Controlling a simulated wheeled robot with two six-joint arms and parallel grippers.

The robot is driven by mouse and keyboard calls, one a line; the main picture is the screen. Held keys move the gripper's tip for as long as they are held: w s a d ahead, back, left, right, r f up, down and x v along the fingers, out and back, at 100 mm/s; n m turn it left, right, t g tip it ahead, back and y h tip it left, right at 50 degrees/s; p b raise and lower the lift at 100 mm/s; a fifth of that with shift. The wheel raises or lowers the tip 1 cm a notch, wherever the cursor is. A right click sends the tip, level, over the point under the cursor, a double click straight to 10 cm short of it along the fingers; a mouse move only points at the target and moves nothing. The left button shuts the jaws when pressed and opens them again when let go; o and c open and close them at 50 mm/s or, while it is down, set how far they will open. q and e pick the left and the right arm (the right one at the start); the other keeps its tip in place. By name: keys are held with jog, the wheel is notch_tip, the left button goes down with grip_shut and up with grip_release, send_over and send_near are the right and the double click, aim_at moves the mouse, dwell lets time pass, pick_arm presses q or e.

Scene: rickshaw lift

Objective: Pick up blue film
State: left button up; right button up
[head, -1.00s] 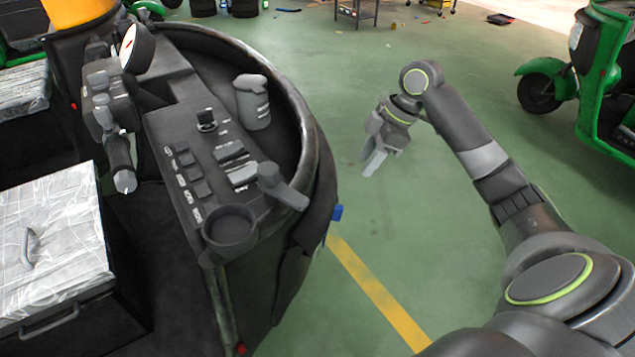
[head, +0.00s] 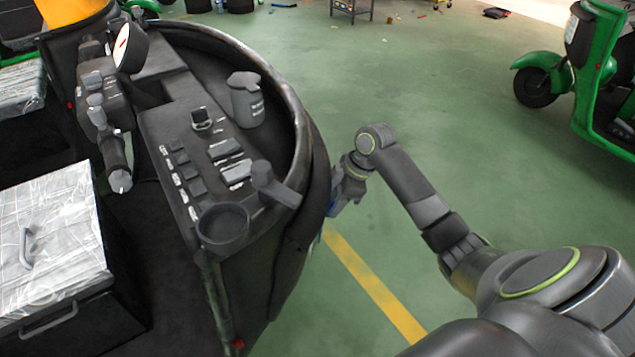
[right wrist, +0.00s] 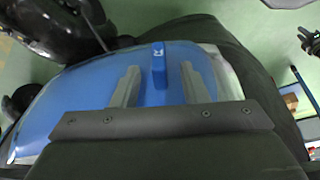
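The blue film (right wrist: 85,95) lies over a curved panel on the outside of the vehicle front in the right wrist view. A raised blue tab (right wrist: 158,66) with a white mark stands up from it. My right gripper (right wrist: 160,72) is open, with its two fingers on either side of the tab and gaps between them and the tab. In the head view the right gripper (head: 336,203) is close beside the outer side of the vehicle's dark front shell (head: 318,165), and the film is mostly hidden there. My left gripper is not in view.
The dashboard (head: 200,160) with switches and a cup holder fills the left of the head view. A box wrapped in clear plastic (head: 55,235) sits at lower left. A green vehicle (head: 590,75) stands at the right. Open green floor lies between.

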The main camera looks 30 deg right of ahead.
jog(key=shift+x, duration=1.1)
grip_shut()
jog(key=shift+r, duration=0.15)
